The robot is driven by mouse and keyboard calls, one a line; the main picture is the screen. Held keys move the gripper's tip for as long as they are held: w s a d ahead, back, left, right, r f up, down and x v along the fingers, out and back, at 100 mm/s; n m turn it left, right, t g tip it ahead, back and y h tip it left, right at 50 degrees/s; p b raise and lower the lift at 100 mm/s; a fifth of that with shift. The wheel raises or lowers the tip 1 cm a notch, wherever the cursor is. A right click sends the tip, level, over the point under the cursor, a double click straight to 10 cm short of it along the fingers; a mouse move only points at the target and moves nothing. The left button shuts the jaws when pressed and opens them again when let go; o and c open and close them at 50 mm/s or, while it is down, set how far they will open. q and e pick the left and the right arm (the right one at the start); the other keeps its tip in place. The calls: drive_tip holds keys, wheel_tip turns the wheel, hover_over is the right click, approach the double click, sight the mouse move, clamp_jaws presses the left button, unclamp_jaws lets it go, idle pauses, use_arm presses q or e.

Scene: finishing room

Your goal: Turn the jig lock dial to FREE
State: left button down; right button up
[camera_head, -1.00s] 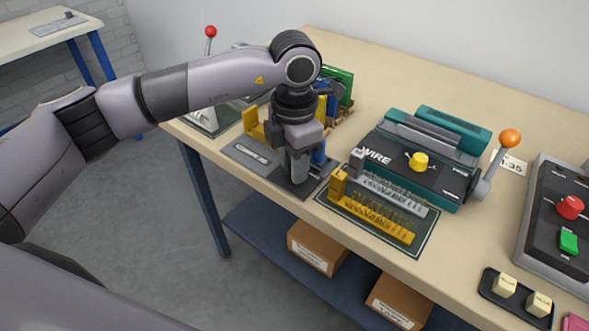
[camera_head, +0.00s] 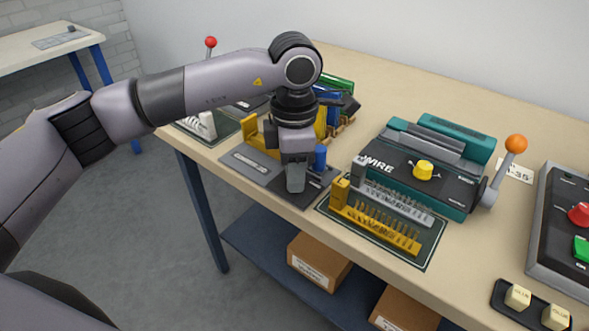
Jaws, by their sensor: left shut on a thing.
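My left gripper (camera_head: 296,184) points straight down over the dark plate (camera_head: 313,189) at the front end of the jig, near the table's front edge. It is shut low over this plate, and the jig lock dial is hidden behind its fingers. I cannot read the dial's setting or the FREE mark. The jig has a grey base with a pale label strip (camera_head: 251,163) and yellow blocks (camera_head: 267,137). A blue post (camera_head: 320,156) stands just behind the fingers, to their right. My right gripper is not in view.
Right of the gripper, a dark mat (camera_head: 431,249) holds grey and yellow combs. Behind it stands a teal WIRE machine (camera_head: 400,155) with a yellow knob (camera_head: 423,170) and orange-balled lever (camera_head: 516,144). A control panel (camera_head: 549,237) is far right.

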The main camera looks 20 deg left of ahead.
use_arm(q)
drive_tip(key=c, duration=0.9)
unclamp_jaws()
drive_tip(key=shift+o, duration=0.2)
drive_tip(key=shift+r, duration=0.1)
wheel_tip(320, 180, up, 7)
